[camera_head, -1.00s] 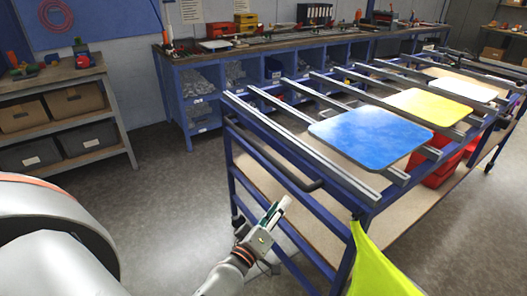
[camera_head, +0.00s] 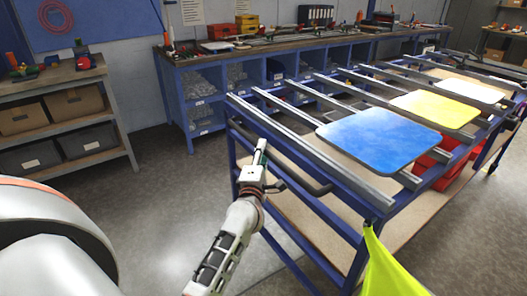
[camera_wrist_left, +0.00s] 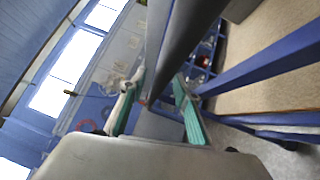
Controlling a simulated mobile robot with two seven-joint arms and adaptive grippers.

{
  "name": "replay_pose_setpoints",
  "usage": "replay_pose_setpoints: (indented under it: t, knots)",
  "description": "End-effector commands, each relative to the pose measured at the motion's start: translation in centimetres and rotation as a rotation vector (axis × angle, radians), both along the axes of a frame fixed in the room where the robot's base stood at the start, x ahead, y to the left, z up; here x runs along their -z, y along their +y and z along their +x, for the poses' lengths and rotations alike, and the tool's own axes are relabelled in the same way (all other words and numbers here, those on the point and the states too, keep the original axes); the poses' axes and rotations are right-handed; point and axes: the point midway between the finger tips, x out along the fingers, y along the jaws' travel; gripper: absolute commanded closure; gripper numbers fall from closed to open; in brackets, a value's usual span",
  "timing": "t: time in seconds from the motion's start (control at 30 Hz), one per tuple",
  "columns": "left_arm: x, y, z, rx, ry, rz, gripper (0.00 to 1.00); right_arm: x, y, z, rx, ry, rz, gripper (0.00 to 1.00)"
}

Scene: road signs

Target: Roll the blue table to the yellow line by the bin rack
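The blue table (camera_head: 355,229) is a wheeled frame at right in the head view, with grey rails on top carrying a blue, a yellow and a white panel. A dark handle bar (camera_head: 292,170) runs along its near left end. My left gripper (camera_head: 262,152) is at this handle. In the left wrist view its two green-edged fingers (camera_wrist_left: 158,108) are spread, with a dark bar (camera_wrist_left: 190,35) running between them; I cannot tell whether they touch it. A shelf with brown and dark bins (camera_head: 62,126), possibly the bin rack, stands at left. I see no yellow line. My right gripper is out of view.
A long blue workbench (camera_head: 185,95) with cubbies stands along the back wall. Red bins (camera_head: 432,165) sit on the table's lower shelf. Grey floor is free between shelf and table.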

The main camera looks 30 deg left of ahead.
Motion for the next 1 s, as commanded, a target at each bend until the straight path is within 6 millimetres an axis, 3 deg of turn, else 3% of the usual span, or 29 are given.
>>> replay_pose_setpoints:
  t: [0.4, 0.53, 1.0]
  knots:
    - [-0.1, 0.4, 0.9, 0.0, 0.0, 0.0, 0.68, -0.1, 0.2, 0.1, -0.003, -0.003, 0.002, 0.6]
    - [-0.1, 0.4, 0.9, 0.0, 0.0, 0.0, 1.0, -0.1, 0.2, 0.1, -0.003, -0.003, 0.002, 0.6]
    - [-0.1, 1.3, 1.2, -0.001, 0.002, 0.001, 1.0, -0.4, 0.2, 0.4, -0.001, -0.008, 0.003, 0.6]
